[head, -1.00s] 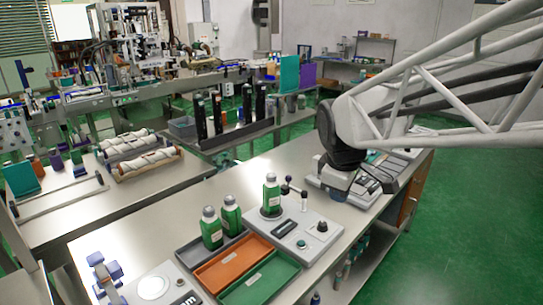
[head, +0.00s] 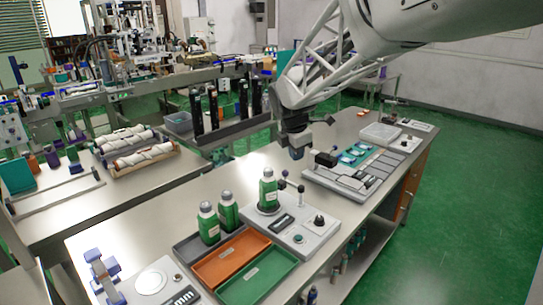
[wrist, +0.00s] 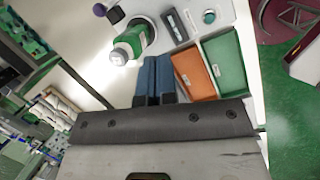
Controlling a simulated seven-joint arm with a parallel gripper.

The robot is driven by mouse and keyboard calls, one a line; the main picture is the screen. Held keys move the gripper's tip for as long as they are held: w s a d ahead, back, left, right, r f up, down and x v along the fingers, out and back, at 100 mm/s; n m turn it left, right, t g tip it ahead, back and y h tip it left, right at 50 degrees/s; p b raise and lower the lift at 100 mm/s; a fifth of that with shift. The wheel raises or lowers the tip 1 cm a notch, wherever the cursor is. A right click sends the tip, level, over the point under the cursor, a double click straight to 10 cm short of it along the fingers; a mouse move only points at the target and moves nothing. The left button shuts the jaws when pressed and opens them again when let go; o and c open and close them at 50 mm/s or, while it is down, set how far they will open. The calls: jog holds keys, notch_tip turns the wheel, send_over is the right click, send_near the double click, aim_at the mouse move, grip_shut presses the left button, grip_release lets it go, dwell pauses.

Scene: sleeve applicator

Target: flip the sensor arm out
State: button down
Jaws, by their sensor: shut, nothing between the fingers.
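A light grey tester (head: 300,238) stands on the near bench, with a green bottle (head: 268,190) upright on its round pad. Behind and right of the bottle is a small post-and-lever part with dark round knobs (head: 283,173), which looks like the sensor arm; its exact pose is too small to tell. My gripper (head: 297,152) is above the bench, behind the tester, apart from it. In the wrist view my gripper (wrist: 153,75) shows its two blue fingers together and empty. The bottle (wrist: 133,40) and a dark knob (wrist: 113,15) lie beyond the fingertips.
Two more green bottles (head: 208,223) stand in a grey tray, left of an orange tray (head: 232,258) and a green tray (head: 258,277). A flat grey device (head: 350,180) lies right of my gripper. A scale (head: 152,282) is at front left.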

jog(key=w+a+f+n, duration=0.2)
jog(key=w+n, duration=0.1)
jog(key=w, duration=0.2)
jog(key=w+a+f+n, duration=0.2)
jog(key=w+a+n, duration=0.1)
jog(key=w, duration=0.2)
jog(key=shift+w+n, duration=0.3)
jog(key=shift+f, duration=0.15)
send_over(283, 181)
jog(key=s+a, duration=0.1)
jog(key=shift+s+f, duration=0.2)
jog(key=shift+f, duration=4.5)
